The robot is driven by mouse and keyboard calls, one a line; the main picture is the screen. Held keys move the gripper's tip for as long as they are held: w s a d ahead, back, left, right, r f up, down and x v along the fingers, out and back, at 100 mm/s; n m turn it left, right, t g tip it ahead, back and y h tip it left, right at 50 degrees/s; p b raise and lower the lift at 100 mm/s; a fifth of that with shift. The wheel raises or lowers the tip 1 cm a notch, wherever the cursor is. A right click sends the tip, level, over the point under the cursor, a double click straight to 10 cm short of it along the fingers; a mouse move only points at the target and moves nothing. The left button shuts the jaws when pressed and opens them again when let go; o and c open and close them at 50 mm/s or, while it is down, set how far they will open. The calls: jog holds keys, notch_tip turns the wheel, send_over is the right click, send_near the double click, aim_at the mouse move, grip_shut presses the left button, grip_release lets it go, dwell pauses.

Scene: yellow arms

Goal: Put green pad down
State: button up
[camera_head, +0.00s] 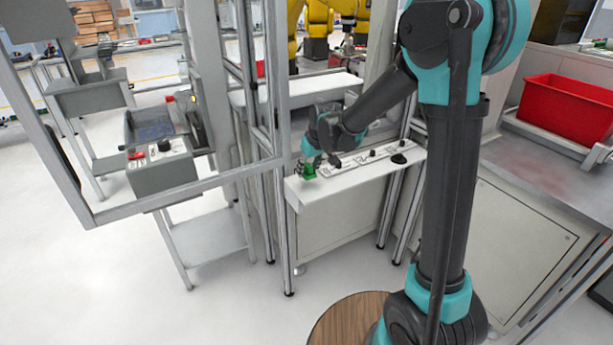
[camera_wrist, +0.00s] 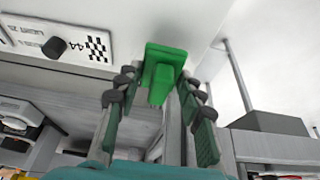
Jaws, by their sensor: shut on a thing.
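The green pad (camera_head: 309,171) is at the left end of a narrow white shelf (camera_head: 345,181), at my gripper (camera_head: 308,165). In the wrist view the green pad (camera_wrist: 163,72) is a flat green plate with a block-like grip. My gripper (camera_wrist: 155,95) has its fingers on both sides of that block and is shut on it. The pad is at the shelf surface or very close to it; I cannot tell whether it touches.
Label plates with black knobs (camera_head: 363,158) lie along the shelf right of the pad; one knob (camera_wrist: 54,47) shows in the wrist view. Metal frame posts (camera_head: 275,190) stand left of the shelf. A red bin (camera_head: 568,108) stands on the right bench.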

aim_at(307, 176)
jog(key=shift+w+a+f, duration=0.15)
jog(key=shift+w+a, duration=0.2)
jog(key=shift+w, duration=0.1)
jog(key=shift+f, duration=1.6)
jog(key=shift+s+d+f, duration=0.1)
jog(key=shift+f, duration=0.1)
jog(key=o, duration=1.2)
